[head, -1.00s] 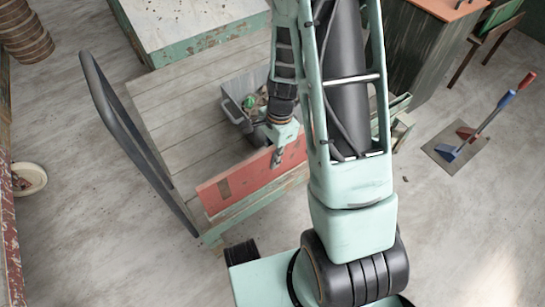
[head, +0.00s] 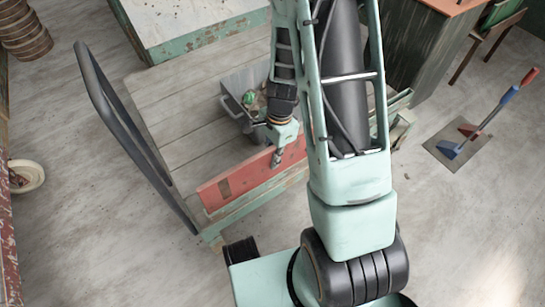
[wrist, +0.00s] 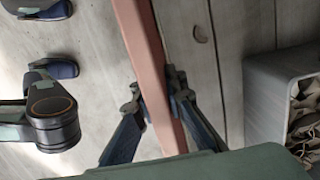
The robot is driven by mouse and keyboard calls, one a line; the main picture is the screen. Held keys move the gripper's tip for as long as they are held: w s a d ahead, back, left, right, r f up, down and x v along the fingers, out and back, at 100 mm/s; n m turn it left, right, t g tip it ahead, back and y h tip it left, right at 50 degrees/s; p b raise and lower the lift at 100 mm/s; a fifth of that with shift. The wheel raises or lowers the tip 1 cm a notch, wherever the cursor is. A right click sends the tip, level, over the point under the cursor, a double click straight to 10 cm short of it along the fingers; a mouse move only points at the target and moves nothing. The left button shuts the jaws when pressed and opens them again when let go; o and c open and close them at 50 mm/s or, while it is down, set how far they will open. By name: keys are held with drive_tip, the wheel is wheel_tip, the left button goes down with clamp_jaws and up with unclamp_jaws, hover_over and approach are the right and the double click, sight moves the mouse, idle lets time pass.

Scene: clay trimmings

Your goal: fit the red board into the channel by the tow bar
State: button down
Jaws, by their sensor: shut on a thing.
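The red board (head: 232,184) stands on its long edge along the near side of the wooden cart (head: 185,120). My gripper (head: 277,160) is shut on its upper edge, right of the board's middle. In the wrist view, my fingers (wrist: 158,104) pinch the board (wrist: 150,58) from both sides. The dark curved tow bar (head: 125,128) rises at the cart's left end, near the board's left end. A pale green rail (head: 245,204) runs below the board. The channel and the board's lower edge are hidden, so I cannot tell whether the board is seated.
A grey bin (head: 238,113) with scraps stands on the cart behind the board; it also shows in the wrist view (wrist: 262,100). A large green-edged table (head: 195,45) stands behind. A dustpan and brush (head: 462,145) lie right. The floor at left is mostly clear.

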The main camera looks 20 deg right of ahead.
drive_tip(key=shift+f, duration=1.1)
drive_tip(key=c, duration=1.9)
unclamp_jaws()
drive_tip(key=r, duration=0.4)
drive_tip(key=d+r, duration=0.1)
drive_tip(key=r, duration=0.7)
drive_tip(key=shift+w+d, duration=0.15)
drive_tip(key=shift+w, duration=0.05)
